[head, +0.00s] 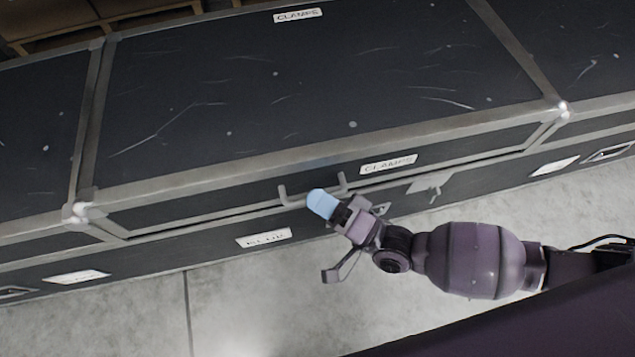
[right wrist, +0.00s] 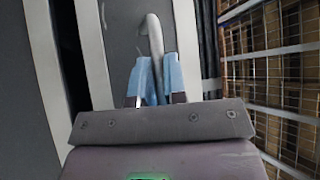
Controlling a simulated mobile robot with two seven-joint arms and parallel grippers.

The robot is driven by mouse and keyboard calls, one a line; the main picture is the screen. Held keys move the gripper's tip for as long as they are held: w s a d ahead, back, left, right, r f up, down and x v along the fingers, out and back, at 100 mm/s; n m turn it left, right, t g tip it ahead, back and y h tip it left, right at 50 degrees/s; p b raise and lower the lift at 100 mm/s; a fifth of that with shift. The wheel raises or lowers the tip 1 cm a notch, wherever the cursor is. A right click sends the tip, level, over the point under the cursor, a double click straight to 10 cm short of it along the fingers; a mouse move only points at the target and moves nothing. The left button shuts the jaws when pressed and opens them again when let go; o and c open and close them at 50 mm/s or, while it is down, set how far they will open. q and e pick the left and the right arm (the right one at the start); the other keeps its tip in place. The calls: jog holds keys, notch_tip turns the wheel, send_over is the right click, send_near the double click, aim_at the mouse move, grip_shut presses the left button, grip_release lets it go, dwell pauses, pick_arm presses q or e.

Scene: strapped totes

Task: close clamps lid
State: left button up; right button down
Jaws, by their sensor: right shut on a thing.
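The clamps lid (head: 330,85) is a large dark, scratched panel with grey metal edges and CLAMPS labels on its top and front. It lies over its tote; I cannot tell whether it sits fully flush. A grey bar handle (head: 284,196) stands out from the lid's front edge, and it also shows in the right wrist view (right wrist: 154,32). My right gripper (head: 321,203) is shut on this handle, its blue fingertips (right wrist: 155,80) on either side of the bar. The fingers hide part of the handle. My left gripper is not in view.
The tote's front carries a white label (head: 263,238) and a latch (head: 430,185) right of the handle. Similar dark totes adjoin on the left (head: 38,125) and right (head: 570,40). The grey floor (head: 230,300) in front is clear. Shelving (right wrist: 265,75) shows in the right wrist view.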

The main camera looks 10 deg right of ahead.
jog(key=shift+d+f+n+y, duration=0.1)
jog(key=shift+f+n+y, duration=0.25)
jog(key=shift+f, duration=1.4)
jog(key=c, duration=1.5)
grip_release()
jog(key=shift+o, duration=0.3)
jog(key=shift+f, duration=0.15)
jog(key=shift+s, duration=0.1)
jog(key=shift+s, duration=0.1)
jog(key=v, duration=1)
jog(key=shift+s+d+p, duration=0.15)
jog(key=shift+s+p, duration=0.05)
jog(key=shift+p, duration=0.15)
